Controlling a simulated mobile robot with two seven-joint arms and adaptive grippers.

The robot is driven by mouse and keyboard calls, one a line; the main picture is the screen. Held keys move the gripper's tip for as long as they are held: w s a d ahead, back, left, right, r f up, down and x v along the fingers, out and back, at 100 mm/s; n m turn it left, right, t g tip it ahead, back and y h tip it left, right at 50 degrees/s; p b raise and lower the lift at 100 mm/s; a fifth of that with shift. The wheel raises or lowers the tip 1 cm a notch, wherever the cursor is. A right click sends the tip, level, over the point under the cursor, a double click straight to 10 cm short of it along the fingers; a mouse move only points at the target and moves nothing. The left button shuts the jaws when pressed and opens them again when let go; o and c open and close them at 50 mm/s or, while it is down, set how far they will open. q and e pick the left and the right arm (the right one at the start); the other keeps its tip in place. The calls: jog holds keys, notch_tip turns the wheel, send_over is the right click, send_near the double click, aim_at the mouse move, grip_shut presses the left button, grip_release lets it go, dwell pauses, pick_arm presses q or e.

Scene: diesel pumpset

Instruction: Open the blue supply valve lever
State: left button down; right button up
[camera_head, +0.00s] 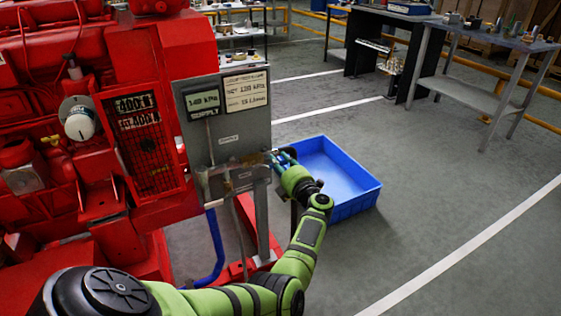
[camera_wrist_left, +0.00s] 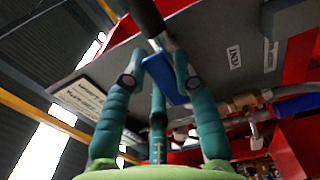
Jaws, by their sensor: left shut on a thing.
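The grey panel (camera_head: 226,120) on the red pumpset carries two gauge placards, with a small label below them. My left gripper (camera_head: 276,160) is at the panel's right edge in the head view. In the left wrist view, the teal fingers of my left gripper (camera_wrist_left: 158,78) are closed around a blue lever piece (camera_wrist_left: 166,80) close to the panel. The lever's far end and pivot are partly hidden, and its turn angle is unclear. A "VENT" label (camera_wrist_left: 233,57) is to the right of the fingers. My right gripper is not in view.
A brass valve (camera_wrist_left: 242,102) and a blue part (camera_wrist_left: 299,104) sit right of my fingers in the wrist view. An empty blue crate (camera_head: 350,203) stands on the floor behind my left forearm. Workbenches (camera_head: 470,92) stand farther back, with clear floor between.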

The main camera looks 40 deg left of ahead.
pick_arm(q)
jog(key=shift+a+r, duration=0.15)
jog(key=shift+r, duration=0.05)
jog(key=c, duration=1.2)
grip_release()
jog(key=shift+o, duration=1.3)
jog(key=shift+f, duration=0.15)
jog(key=shift+s+d+f, duration=0.1)
jog(key=shift+s+d, duration=0.05)
jog(key=shift+d, duration=0.4)
jog(key=v, duration=0.6)
jog(key=shift+d, duration=0.2)
jog(key=shift+s, duration=0.15)
